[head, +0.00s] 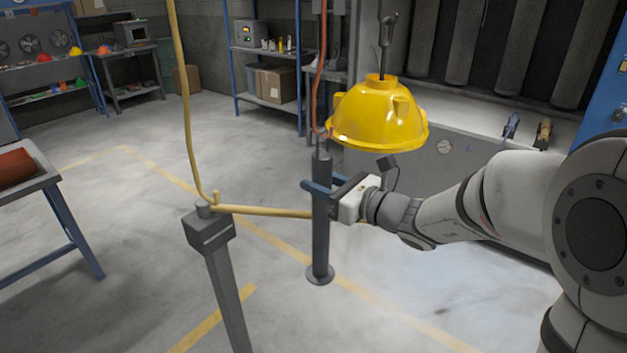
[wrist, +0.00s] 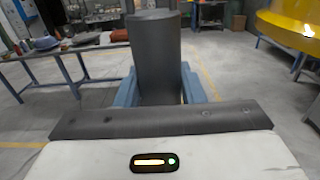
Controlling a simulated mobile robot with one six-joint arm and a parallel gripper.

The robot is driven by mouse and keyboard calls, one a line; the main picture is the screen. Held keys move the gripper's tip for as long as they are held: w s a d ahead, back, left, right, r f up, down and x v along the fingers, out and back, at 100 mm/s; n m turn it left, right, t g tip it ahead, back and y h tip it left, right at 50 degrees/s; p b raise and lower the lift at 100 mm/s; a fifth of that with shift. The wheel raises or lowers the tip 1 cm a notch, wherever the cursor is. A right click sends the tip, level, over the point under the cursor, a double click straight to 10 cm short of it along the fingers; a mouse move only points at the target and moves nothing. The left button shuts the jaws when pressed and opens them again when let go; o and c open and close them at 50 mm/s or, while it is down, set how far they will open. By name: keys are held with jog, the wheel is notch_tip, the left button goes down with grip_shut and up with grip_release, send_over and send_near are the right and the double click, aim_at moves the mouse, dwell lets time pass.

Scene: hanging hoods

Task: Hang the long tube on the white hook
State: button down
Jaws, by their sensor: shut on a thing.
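The long tube (head: 320,225) is dark grey and upright, with a round flange at its lower end. My gripper (head: 312,187) is shut on its upper part, with blue fingers either side. The tube also fills the middle of the wrist view (wrist: 157,60). An orange-red rod (head: 322,70) comes down to the tube's top; I cannot tell whether they touch. I see no clearly white hook. A pale yellow rod (head: 183,90) hangs from above, bends low down and runs right, passing behind the tube.
A dark grey post with a block head (head: 210,232) is at the yellow rod's bend. A yellow hood (head: 378,115) hangs from a dark hook (head: 386,35) just above and right of my gripper. A table (head: 30,180) stands at left. Floor below the tube is open.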

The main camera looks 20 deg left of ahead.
aim_at(331, 173)
jog(key=shift+r, duration=0.15)
jog(key=shift+s+r+p, duration=0.2)
jog(key=shift+r+p, duration=0.7)
jog(key=shift+r, duration=0.35)
jog(key=shift+w, duration=0.15)
jog(key=shift+d, duration=0.15)
jog(key=shift+b+v, duration=0.4)
jog(key=shift+v, duration=1.3)
